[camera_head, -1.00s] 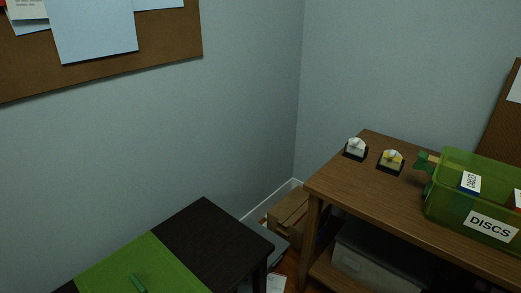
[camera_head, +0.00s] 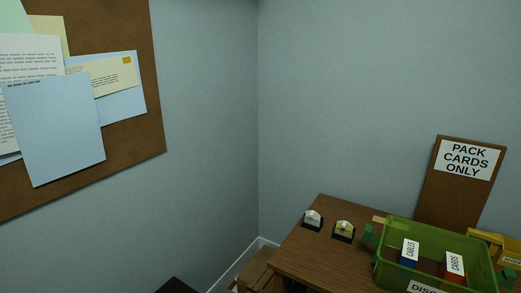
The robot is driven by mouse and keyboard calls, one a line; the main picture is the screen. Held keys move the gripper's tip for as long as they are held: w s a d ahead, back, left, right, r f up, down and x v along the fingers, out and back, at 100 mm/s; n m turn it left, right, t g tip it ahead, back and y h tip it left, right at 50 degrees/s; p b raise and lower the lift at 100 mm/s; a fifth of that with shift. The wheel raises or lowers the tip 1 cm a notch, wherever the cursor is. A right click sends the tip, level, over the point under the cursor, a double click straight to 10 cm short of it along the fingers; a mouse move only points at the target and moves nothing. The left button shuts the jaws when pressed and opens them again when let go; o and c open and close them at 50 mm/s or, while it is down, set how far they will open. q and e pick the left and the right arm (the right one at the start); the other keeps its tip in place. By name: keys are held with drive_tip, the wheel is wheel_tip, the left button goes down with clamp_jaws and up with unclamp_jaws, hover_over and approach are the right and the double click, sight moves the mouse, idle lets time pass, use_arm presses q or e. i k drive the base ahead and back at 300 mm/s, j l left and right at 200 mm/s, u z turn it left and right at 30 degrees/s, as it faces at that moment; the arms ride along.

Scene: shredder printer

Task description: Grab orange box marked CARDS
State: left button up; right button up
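A small box marked CARDS (camera_head: 455,265) stands inside a green see-through bin (camera_head: 461,245) on the wooden table at the lower right. Its visible side looks red-orange, with a white label on top. A blue box marked CABLES (camera_head: 409,252) stands to its left in the same bin. The front of the bin has a white DISCS label, cut off by the lower edge. Neither of my grippers is in view.
A yellow bin (camera_head: 484,240) is at the right edge.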

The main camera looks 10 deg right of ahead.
sight(451, 269)
drive_tip(key=z, duration=1.6)
